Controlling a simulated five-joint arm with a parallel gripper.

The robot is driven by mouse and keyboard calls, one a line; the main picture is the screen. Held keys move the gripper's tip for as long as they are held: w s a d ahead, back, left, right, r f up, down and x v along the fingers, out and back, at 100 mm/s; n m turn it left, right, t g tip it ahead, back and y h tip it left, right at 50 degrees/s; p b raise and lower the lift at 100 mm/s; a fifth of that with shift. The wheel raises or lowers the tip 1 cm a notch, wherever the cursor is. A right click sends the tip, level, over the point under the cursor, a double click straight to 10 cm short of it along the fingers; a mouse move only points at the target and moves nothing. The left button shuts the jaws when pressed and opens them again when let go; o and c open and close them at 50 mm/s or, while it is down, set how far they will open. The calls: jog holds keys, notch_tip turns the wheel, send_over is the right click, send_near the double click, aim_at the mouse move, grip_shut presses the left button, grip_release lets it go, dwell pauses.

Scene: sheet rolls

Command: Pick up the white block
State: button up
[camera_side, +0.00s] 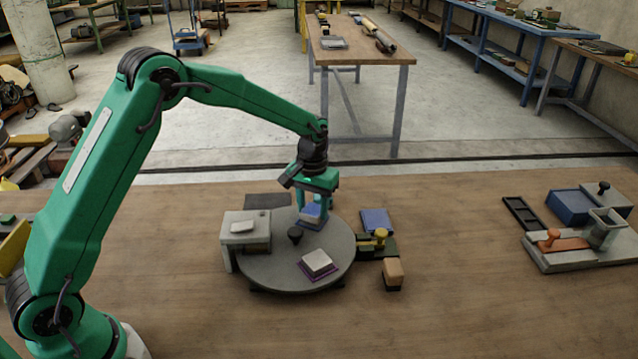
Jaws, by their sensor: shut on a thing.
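My green gripper (314,209) points down over the far side of a grey round turntable (270,265). It is shut on a small block (311,213), which the fingers partly hide; its colour is hard to tell, with pale and blue showing there. I cannot tell whether it is clear of the surface. A white block (317,261) lies on a purple pad at the turntable's front right, apart from my gripper. Another white, flat piece (242,227) lies on top of a grey box-like stand (233,239) at the turntable's left.
A dark knob (295,235) rises at the turntable's middle. A blue pad (377,220), a yellow-topped fixture (380,240) and a tan block (393,272) stand to the right. A grey fixture (575,250) and blue box (574,206) are far right. Bare wood lies between.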

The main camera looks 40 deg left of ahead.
aim_at(314, 211)
jog(key=r, duration=0.3)
jog(key=shift+s+d+r, duration=0.15)
jog(key=shift+d+r, duration=0.1)
jog(key=shift+r, duration=0.05)
jog(key=s+d+r, duration=0.6)
jog(key=d, duration=0.3)
jog(key=shift+r, duration=0.2)
jog(key=shift+s, duration=0.1)
